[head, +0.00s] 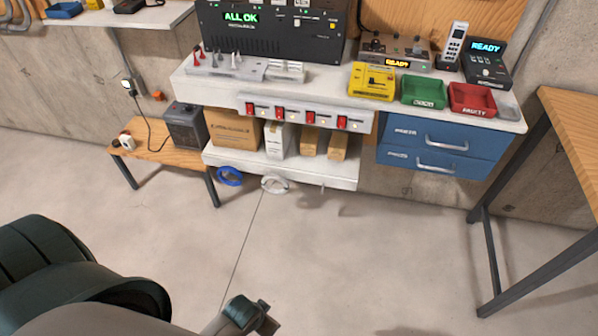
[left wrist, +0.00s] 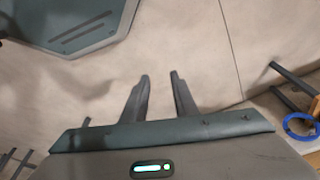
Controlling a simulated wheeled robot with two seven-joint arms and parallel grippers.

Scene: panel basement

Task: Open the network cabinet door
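No network cabinet with a door can be made out for sure in either view. A black unit (head: 270,33) with a green "ALL OK" display stands on the workbench at the top of the head view, its top cut off. My left gripper (left wrist: 160,76) shows in the left wrist view with its two fingers apart and nothing between them, over bare floor. In the head view my left arm comes in low at the left, well short of the bench. My right gripper is in neither view.
The white workbench (head: 222,88) carries yellow, green and red bins, with blue drawers (head: 440,143) below. A low wooden bench (head: 153,143) stands left and a wooden table (head: 575,120) right. Blue (head: 229,176) and white coils hang under the lower shelf. The floor (head: 340,255) between is clear.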

